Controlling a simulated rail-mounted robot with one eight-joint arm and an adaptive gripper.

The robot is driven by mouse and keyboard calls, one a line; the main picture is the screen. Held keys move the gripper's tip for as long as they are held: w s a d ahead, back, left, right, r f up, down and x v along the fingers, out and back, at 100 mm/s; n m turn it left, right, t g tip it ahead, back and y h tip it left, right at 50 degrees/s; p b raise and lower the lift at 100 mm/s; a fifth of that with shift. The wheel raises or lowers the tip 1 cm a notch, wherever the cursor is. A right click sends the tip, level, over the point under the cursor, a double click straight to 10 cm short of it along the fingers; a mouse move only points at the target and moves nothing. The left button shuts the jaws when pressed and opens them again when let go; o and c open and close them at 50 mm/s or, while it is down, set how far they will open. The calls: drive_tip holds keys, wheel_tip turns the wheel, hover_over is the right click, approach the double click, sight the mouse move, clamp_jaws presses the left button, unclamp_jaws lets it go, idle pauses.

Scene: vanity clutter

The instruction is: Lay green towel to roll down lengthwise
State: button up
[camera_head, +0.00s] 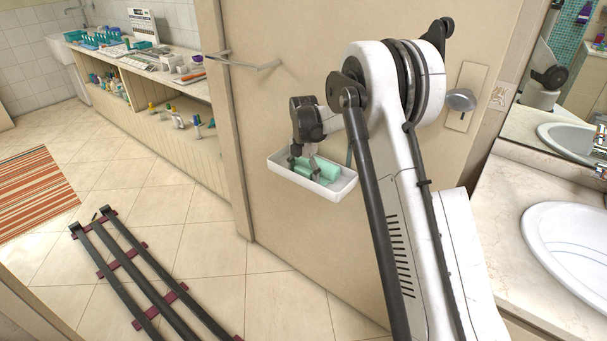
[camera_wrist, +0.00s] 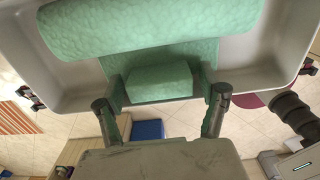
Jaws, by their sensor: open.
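Green towel (camera_head: 326,170) lies in a white tray (camera_head: 340,187) in the head view, partly hidden behind my gripper (camera_head: 304,166). In the wrist view, a thick green roll (camera_wrist: 150,22) lies across the white tray (camera_wrist: 80,88) at the top. A smaller green block-shaped piece (camera_wrist: 160,80) sits below it, between the two fingers of my gripper (camera_wrist: 163,90). The fingers are apart and reach down at the tray. I cannot tell whether either finger touches the green piece, or whether the roll and the smaller piece are one towel.
The tray is against a beige door (camera_head: 275,110) with a handle (camera_head: 461,101). A sink counter (camera_head: 483,210) is at right. A cluttered shelf unit (camera_head: 175,95) runs along the back left. Dark rails (camera_head: 130,268) and a striped rug (camera_head: 38,192) lie on the tiled floor.

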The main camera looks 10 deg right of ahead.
drive_tip(key=shift+r, duration=0.15)
wheel_tip(320, 180, up, 12)
drive_tip(key=f, duration=0.1)
drive_tip(key=s+r+m+t, duration=0.2)
drive_tip(key=s+r+m, duration=0.4)
drive_tip(key=s+r, duration=0.45)
drive_tip(key=s+r+m+t, duration=0.25)
drive_tip(key=s+m, duration=0.35)
drive_tip(key=s, duration=0.5)
drive_tip(key=s+r+m+t, duration=0.1)
drive_tip(key=s+r+m, duration=0.35)
drive_tip(key=s, duration=0.75)
drive_tip(key=s+f+m+t, duration=0.1)
drive_tip(key=s+f+m, duration=0.6)
drive_tip(key=s+m, duration=0.2)
drive_tip(key=shift+s+t+p, duration=0.35)
drive_tip(key=shift+s+p, duration=0.1)
drive_tip(key=shift+s, duration=0.7)
